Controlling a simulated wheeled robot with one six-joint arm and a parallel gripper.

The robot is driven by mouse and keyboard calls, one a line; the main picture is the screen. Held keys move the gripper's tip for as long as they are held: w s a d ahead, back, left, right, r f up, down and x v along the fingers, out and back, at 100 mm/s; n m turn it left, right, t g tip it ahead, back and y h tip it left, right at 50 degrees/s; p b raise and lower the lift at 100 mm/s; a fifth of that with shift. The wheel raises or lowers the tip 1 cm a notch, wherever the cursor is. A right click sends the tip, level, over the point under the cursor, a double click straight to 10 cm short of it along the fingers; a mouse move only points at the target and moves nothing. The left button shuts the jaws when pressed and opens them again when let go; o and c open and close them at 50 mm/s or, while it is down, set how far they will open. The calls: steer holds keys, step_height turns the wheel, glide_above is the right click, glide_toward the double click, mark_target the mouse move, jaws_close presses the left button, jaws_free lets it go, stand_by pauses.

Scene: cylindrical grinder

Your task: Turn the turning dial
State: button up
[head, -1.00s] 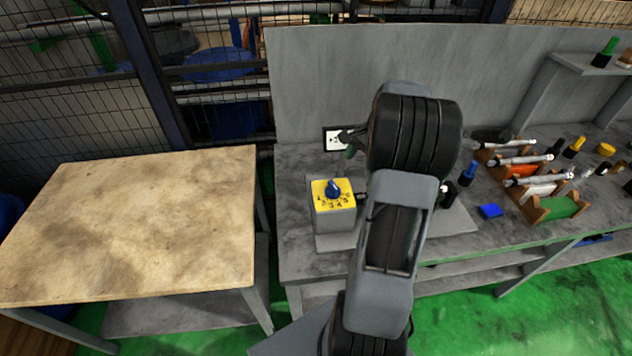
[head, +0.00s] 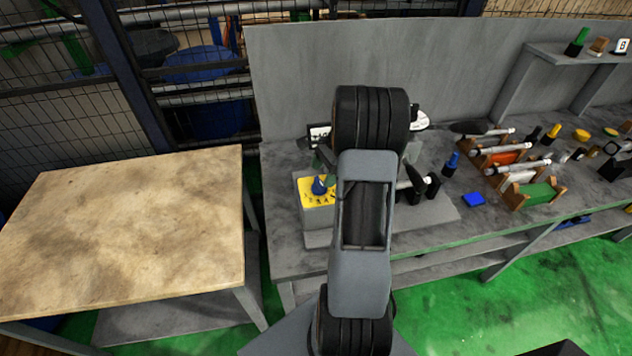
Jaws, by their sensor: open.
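The turning dial (head: 319,187) is a blue knob on a yellow numbered face (head: 311,200), on top of a grey box at the left end of the grey workbench. My arm covers the right part of the face in the head view. My gripper (head: 325,170) is small in view and partly hidden behind my arm. Its greenish fingers point down at the dial, just above or around it. I cannot tell whether they touch the knob. The gripper is open.
A wooden-topped table (head: 130,225) stands left of the workbench (head: 440,225), with a gap between. A grey panel (head: 290,90) rises behind the bench.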

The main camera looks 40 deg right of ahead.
mark_target(320, 180)
steer(key=shift+x, duration=2.1)
steer(key=shift+c, duration=0.2)
